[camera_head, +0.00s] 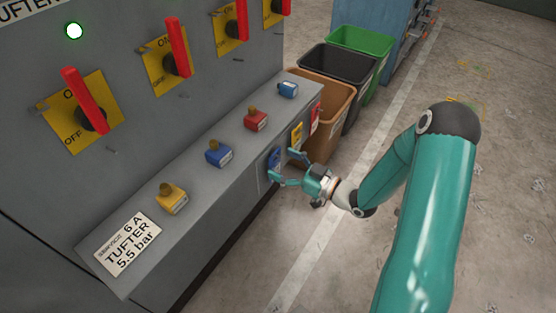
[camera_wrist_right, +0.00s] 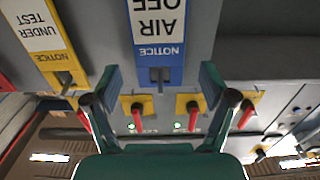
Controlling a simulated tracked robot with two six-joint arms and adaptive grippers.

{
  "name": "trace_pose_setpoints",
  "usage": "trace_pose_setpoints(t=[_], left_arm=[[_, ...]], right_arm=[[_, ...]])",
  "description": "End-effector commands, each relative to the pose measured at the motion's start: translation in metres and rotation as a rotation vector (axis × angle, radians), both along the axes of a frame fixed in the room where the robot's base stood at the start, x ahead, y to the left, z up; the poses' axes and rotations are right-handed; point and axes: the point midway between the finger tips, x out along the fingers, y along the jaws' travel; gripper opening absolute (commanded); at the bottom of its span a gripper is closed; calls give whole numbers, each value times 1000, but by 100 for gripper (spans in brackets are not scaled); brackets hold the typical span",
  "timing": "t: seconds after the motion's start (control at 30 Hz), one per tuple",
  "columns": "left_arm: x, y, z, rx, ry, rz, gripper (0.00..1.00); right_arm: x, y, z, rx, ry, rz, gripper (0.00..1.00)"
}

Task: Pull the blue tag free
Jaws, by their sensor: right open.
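The blue tag (camera_head: 274,158) hangs on the front face of the grey ledge. In the right wrist view the blue tag (camera_wrist_right: 158,35) appears upside down, reading AIR OFF and NOTICE, with a small grey fitting at its blue end. My right gripper (camera_head: 282,166) is open in front of the tag. In the wrist view its two fingers (camera_wrist_right: 160,98) stand wide apart to either side of the tag's line, with nothing between them. Whether a fingertip touches the tag cannot be told. My left gripper is not in view.
A yellow tag (camera_head: 297,136), reading UNDER TEST in the wrist view, and a red tag (camera_head: 315,118) hang beside the blue one. Several padlock-like blocks, one yellow (camera_head: 171,199), sit on the ledge (camera_head: 198,182). Brown (camera_head: 330,93), black and green bins stand behind. Floor at right is clear.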

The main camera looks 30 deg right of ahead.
Motion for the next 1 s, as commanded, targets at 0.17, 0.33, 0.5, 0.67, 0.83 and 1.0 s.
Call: trace_pose_setpoints(t=[0.17,0.33,0.5,0.67,0.83,1.0], left_arm=[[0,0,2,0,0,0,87],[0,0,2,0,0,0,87],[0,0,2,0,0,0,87],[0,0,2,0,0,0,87],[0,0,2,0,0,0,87],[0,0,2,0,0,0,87]], right_arm=[[13,6,0,1,0,0,83],[15,6,0,0,0,-1,83],[15,6,0,0,0,-2,82],[15,5,0,0,0,-2,55],[14,5,0,0,0,-2,27],[14,5,0,0,0,-2,31]])
